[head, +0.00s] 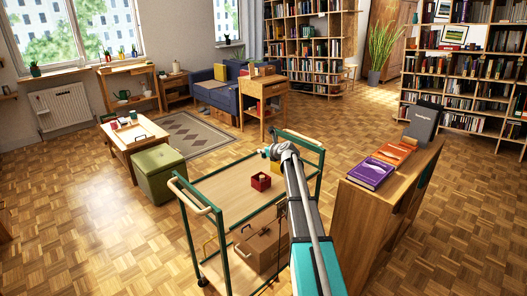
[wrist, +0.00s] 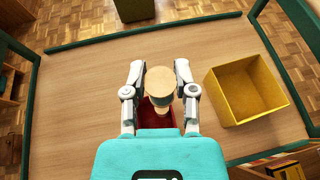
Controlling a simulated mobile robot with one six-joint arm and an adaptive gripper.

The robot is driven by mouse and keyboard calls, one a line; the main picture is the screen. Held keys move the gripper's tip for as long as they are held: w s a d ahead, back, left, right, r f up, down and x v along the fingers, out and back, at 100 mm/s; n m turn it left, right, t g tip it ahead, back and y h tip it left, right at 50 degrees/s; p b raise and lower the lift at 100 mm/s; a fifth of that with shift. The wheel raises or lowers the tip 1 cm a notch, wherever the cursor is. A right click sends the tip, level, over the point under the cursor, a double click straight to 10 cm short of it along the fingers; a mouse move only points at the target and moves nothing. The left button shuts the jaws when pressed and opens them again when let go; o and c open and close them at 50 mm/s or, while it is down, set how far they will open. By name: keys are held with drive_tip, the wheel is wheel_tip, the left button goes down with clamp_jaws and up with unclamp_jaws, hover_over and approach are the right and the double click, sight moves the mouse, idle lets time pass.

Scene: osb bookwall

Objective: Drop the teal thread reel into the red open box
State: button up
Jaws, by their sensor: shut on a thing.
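My gripper (wrist: 160,88) is shut on the thread reel (wrist: 160,80), which shows as pale wooden round ends in the wrist view. The red open box (head: 261,182) stands on the top shelf of the green-framed trolley. In the wrist view, part of the red box (wrist: 153,131) shows below and behind the reel, mostly hidden by the reel and my gripper. The reel is held above the shelf, overlapping the box in this view. In the head view my arm hides the reel.
A yellow open box (wrist: 246,91) stands on the trolley's wooden top (wrist: 80,100), right of my gripper in the wrist view. The trolley's green rails (head: 186,208) edge the top. A wooden cabinet (head: 375,225) with books stands to the right. The top's left side is clear.

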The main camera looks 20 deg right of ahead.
drive_tip(key=shift+f, duration=0.2)
drive_tip(key=shift+f+b, duration=2.85)
drive_tip(key=shift+b, duration=0.15)
drive_tip(key=o, duration=1)
drive_tip(key=shift+c, duration=0.2)
drive_tip(key=shift+r, duration=0.2)
